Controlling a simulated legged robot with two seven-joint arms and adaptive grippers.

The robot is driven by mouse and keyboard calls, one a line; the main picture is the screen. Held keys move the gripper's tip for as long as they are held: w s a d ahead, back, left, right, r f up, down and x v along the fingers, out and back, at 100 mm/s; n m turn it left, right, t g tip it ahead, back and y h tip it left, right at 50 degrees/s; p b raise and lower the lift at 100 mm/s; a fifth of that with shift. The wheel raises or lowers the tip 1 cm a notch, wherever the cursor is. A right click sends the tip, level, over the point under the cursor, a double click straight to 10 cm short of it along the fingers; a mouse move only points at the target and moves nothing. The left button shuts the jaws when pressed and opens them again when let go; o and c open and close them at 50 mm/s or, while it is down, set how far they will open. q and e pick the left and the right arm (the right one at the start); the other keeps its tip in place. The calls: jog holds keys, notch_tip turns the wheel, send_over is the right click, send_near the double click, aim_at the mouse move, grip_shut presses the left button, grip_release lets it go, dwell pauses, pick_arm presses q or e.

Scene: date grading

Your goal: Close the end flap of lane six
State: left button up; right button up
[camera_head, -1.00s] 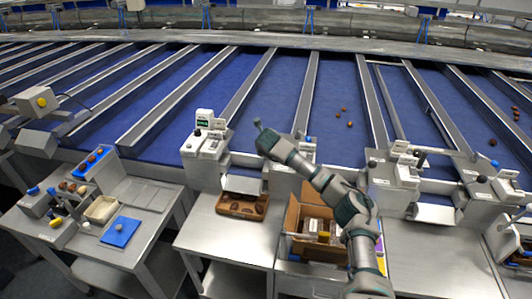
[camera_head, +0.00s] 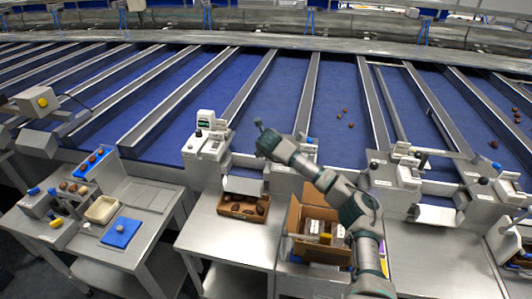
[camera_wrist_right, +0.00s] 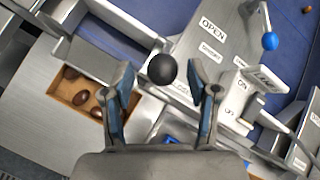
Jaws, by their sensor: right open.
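My right gripper (camera_wrist_right: 160,72) is open in the right wrist view, with a black ball knob (camera_wrist_right: 162,69) showing between its fingertips; I cannot tell whether they touch it. The knob is by a grey panel (camera_wrist_right: 205,70) labelled OPEN, with other labels partly hidden. A blue ball-tipped lever (camera_wrist_right: 270,40) stands at upper right of that panel. In the head view my right arm reaches in from the lower right, its gripper (camera_head: 262,132) over the lane-end stations; its fingers are small there. A pale flap (camera_head: 243,185) hangs below. Lane numbers are unreadable. My left gripper is out of view.
A wooden tray of dates (camera_head: 220,209) sits on the steel table below the flap. An open cardboard box (camera_head: 293,217) stands right of it, partly behind my arm. Grey control units (camera_head: 205,145) stand between lanes. A side table (camera_head: 150,240) holds trays at left.

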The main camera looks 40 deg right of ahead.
jog(key=v, duration=0.9)
jog(key=shift+s+a+r, duration=0.15)
jog(key=shift+s, duration=0.1)
